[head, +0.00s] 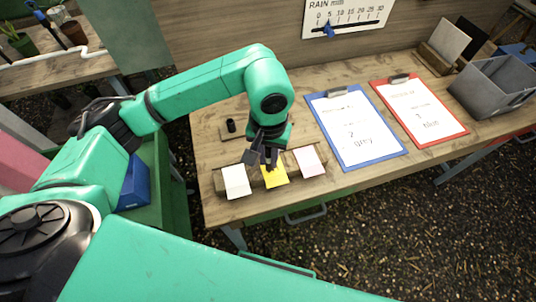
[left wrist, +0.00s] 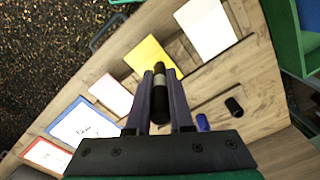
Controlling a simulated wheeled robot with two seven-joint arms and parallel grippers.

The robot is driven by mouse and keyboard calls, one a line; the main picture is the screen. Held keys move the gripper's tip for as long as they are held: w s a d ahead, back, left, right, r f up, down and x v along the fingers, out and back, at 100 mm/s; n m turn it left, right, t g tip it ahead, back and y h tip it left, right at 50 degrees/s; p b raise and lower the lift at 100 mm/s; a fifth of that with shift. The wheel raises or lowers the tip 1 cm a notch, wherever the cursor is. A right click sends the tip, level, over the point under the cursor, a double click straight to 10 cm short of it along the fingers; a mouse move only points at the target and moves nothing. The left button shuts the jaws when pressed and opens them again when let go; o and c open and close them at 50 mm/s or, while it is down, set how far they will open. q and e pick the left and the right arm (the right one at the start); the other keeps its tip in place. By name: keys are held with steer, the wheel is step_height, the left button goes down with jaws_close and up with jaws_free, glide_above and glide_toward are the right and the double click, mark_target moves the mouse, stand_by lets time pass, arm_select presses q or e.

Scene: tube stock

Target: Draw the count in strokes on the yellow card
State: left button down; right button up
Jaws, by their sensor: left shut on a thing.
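The yellow card (head: 274,178) leans on a wooden holder (head: 219,186) between a white card (head: 236,183) and a pink card (head: 309,162). The yellow card also shows in the left wrist view (left wrist: 146,54), partly behind the fingers. My left gripper (head: 264,158) is shut on a dark marker (left wrist: 160,98) with a pale band. The marker's far end points at the yellow card's lower part; I cannot tell whether it touches. I see no clear stroke on the card's visible part. My right gripper is not in view.
A blue clipboard (head: 369,150) and a red clipboard (head: 438,128) with written sheets lie to the right. A grey bin (head: 490,88) stands at the far right. A black upright piece (head: 231,126) and, in the wrist view, a blue piece (left wrist: 203,122) are near the holder.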

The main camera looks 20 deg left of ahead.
arm_select(q)
steer(key=shift+b, duration=0.55)
steer(key=shift+r, duration=0.15)
step_height(320, 180, up, 3)
steer(key=shift+f+p, duration=0.1)
steer(key=shift+p, duration=0.65)
